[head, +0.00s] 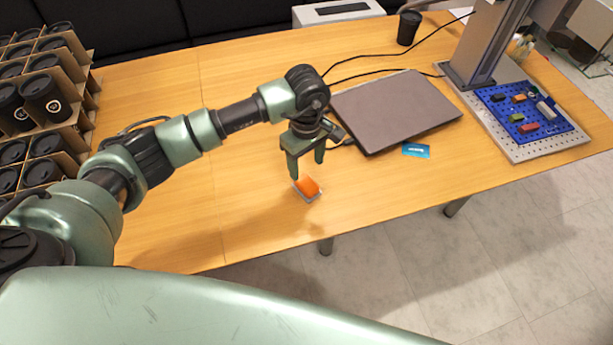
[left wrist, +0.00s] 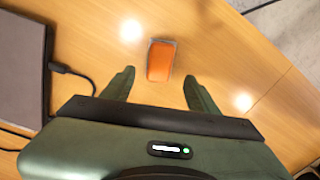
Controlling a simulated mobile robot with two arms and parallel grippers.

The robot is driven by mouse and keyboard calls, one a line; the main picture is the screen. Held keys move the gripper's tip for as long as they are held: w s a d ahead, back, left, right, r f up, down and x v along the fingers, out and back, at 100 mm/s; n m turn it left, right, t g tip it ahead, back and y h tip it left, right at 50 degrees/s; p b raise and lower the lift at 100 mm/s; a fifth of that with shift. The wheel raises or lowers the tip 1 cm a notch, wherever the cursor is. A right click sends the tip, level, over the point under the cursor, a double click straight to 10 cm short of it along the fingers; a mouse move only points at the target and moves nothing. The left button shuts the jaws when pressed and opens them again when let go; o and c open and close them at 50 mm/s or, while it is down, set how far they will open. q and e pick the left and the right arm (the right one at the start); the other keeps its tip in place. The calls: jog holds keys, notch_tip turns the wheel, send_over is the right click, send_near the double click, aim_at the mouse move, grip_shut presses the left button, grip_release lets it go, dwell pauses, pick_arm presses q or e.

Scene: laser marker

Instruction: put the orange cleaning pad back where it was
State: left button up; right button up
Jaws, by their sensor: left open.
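The orange cleaning pad (head: 308,185) lies in a small light-coloured holder (head: 311,199) on the wooden table, near its front edge. It also shows in the left wrist view (left wrist: 160,62), just beyond the fingertips and roughly between their lines. My left gripper (head: 305,168) is open and empty, above and slightly behind the pad, pointing down. In the left wrist view its two fingers (left wrist: 158,82) are spread apart and the pad is not between them. My right gripper is not in view.
A closed dark laptop (head: 395,108) with a cable lies behind the gripper, a blue card (head: 416,150) beside it. A laser marker base (head: 518,147) with a blue tray (head: 535,112) stands right. Crates of black cups (head: 42,95) stand left. The table around the pad is clear.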

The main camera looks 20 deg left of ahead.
pick_arm(q)
notch_tip(320, 180, up, 5)
jog(key=shift+f+b, duration=0.1)
jog(key=shift+b, duration=0.3)
jog(key=shift+s, duration=0.1)
